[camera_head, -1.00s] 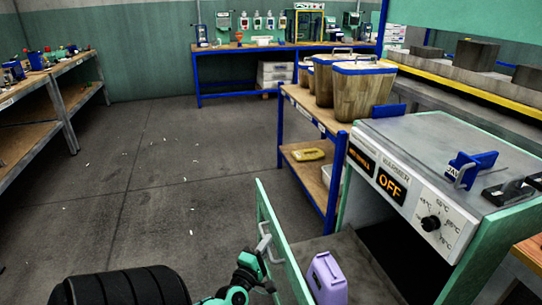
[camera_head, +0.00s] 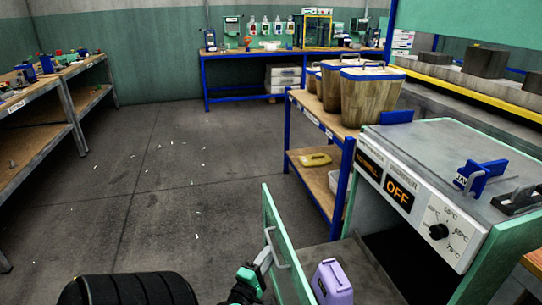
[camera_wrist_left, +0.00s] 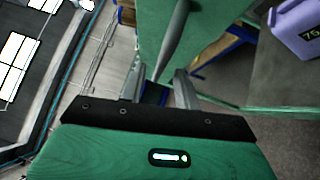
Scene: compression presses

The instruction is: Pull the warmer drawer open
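The warmer (camera_head: 430,190), a white-and-green box with an OFF display and a dial, stands at the right. Its drawer is out, with a green front panel (camera_head: 287,250) standing well clear of the body. A purple jug (camera_head: 332,283) stands just behind the panel. A grey bar handle (camera_head: 279,250) is on the panel's outer face. My left gripper (camera_head: 265,257) is at the handle. In the left wrist view its two fingers (camera_wrist_left: 159,88) are apart, with the handle bar (camera_wrist_left: 172,45) running between them and gaps showing on both sides. My right gripper is not in view.
A blue-framed shelf (camera_head: 318,165) with wooden bins stands beyond the warmer. Benches (camera_head: 45,90) line the left side, and a blue workbench (camera_head: 270,55) stands at the back. The floor (camera_head: 160,190) left of the drawer is clear apart from small scraps.

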